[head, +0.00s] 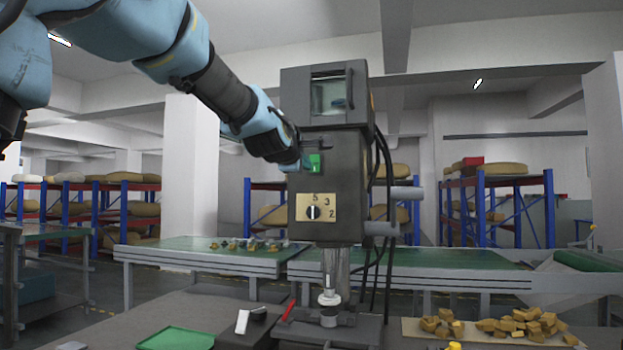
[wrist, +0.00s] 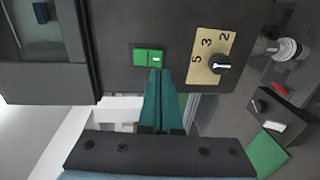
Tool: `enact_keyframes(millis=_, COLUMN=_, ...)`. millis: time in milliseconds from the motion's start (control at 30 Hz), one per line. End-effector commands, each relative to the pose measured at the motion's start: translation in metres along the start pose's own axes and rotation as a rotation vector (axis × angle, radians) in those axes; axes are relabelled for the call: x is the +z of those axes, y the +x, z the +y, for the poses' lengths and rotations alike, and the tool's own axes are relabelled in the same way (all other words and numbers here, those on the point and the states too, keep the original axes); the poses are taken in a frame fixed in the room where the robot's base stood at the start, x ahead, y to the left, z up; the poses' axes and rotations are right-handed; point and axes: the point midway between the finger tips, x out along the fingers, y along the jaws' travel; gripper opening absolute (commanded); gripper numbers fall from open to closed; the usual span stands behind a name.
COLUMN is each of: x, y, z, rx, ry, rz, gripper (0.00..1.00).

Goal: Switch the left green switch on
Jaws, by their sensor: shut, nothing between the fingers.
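The green switch (head: 315,163) sits on the upper front of the dark grey machine, in the head view. In the wrist view it is a small green panel (wrist: 141,56) in two halves, with a white mark on the right half. My gripper (wrist: 156,72) is shut and empty, its teal fingers together. Their tips are just below the switch's right half in the wrist view; I cannot tell whether they touch it. In the head view my wrist is at the left of the switch, and the fingers are hard to make out.
The machine (head: 325,110) has a small window above and a numbered dial (head: 314,213) below the switch. A worktable (head: 395,333) under it holds yellow-brown chunks (head: 535,325), a green tray (head: 177,339) and a red-handled tool (head: 289,310). Cables hang at its right.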

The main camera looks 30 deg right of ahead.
Motion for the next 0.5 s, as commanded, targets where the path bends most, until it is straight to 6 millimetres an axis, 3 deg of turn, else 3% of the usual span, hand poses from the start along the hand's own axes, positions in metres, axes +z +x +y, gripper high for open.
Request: enact_keyframes(millis=500, x=-0.001, y=0.053, z=0.003, rx=-0.003, ry=0.000, rz=0.001, gripper=0.00)
